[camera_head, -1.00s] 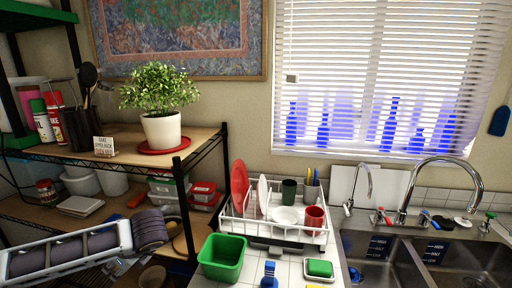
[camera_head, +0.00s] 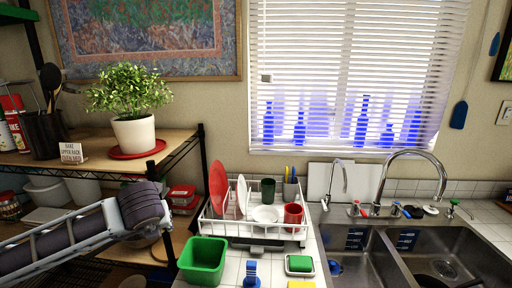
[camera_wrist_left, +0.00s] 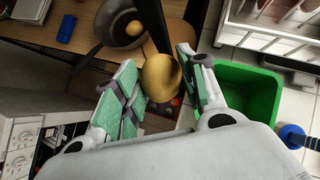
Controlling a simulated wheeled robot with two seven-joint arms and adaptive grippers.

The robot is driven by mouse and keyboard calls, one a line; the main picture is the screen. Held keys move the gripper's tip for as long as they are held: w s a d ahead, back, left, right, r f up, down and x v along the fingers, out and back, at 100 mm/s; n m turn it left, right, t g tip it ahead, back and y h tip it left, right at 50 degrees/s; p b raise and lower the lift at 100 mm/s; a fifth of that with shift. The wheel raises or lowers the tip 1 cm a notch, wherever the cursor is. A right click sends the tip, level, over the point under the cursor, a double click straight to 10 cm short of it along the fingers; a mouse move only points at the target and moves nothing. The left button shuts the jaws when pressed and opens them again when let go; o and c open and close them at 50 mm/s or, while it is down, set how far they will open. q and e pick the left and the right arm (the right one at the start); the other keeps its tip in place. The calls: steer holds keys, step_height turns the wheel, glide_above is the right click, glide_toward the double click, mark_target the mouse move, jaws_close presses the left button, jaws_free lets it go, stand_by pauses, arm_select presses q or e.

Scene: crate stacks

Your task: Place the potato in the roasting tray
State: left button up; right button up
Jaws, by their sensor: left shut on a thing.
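The potato (camera_wrist_left: 161,78) is a yellow-brown rounded lump in the left wrist view. My left gripper (camera_wrist_left: 158,68) is shut on it, with a green-padded finger on each side. In the head view my left arm comes in from the left, in front of the wooden shelf; the potato cannot be made out there. I cannot pick out a roasting tray for certain in either view. A dark round pan (camera_wrist_left: 116,30) with a small yellow-orange thing in it lies beyond the potato in the left wrist view. My right gripper is not in view.
A green tub (camera_head: 203,258) stands on the tiled counter and shows right of my gripper in the wrist view (camera_wrist_left: 252,82). Behind it is a white dish rack (camera_head: 252,231). The double sink (camera_head: 400,250) is at right. A potted plant (camera_head: 133,135) stands on the shelf.

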arm_select(q)
steer(key=w+d+r+m+h, duration=0.3)
steer(key=w+d+r+m, duration=0.1)
steer(key=d, duration=0.2)
steer(key=shift+w+d+m+t, duration=0.35)
steer(key=shift+m+t, duration=0.05)
steer(key=shift+a+f, duration=0.1)
steer(key=shift+a, duration=0.05)
stand_by(0.8)
